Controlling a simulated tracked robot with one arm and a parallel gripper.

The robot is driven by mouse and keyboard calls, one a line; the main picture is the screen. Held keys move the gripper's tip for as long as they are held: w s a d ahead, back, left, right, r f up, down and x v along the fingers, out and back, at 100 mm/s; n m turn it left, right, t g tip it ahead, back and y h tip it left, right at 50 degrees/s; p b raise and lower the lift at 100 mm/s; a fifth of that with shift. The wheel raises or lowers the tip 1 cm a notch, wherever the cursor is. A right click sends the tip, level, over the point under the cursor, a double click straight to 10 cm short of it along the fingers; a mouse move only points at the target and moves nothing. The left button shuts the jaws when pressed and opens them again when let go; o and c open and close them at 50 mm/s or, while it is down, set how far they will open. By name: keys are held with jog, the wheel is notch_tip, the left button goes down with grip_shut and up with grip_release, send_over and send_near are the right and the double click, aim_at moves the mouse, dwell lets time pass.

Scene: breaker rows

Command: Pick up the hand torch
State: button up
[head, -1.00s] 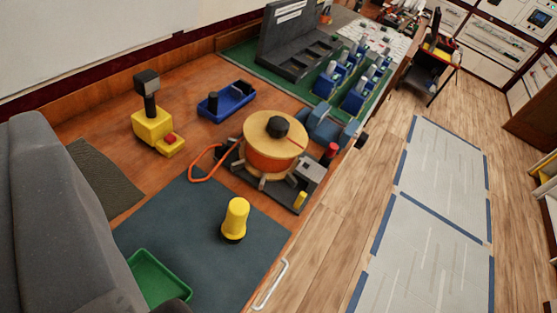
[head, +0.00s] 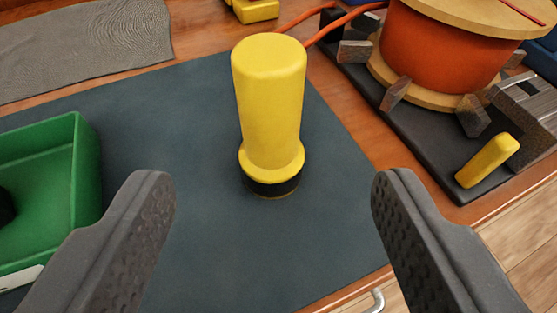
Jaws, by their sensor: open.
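The hand torch (head: 269,105) is yellow with a black ring at its lower end. It stands upright, head down, on the dark blue-grey mat (head: 190,230). My gripper (head: 272,190) is open, with one grey textured finger low on the left and the other low on the right. The torch shows between and beyond the fingertips, and neither finger appears to touch it. Nothing is held.
A green tray (head: 85,170) is at the left, close to my left finger. At the right is an orange reel (head: 440,50) on a dark base with a small yellow piece (head: 487,160). A grey textured mat (head: 90,45) lies at upper left. The bench edge and a metal handle (head: 375,301) are at lower right.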

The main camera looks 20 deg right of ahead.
aim_at(271, 88)
jog(key=b+x, duration=0.1)
jog(key=x, duration=1.2)
jog(key=shift+w, duration=0.1)
jog(key=c, duration=1.2)
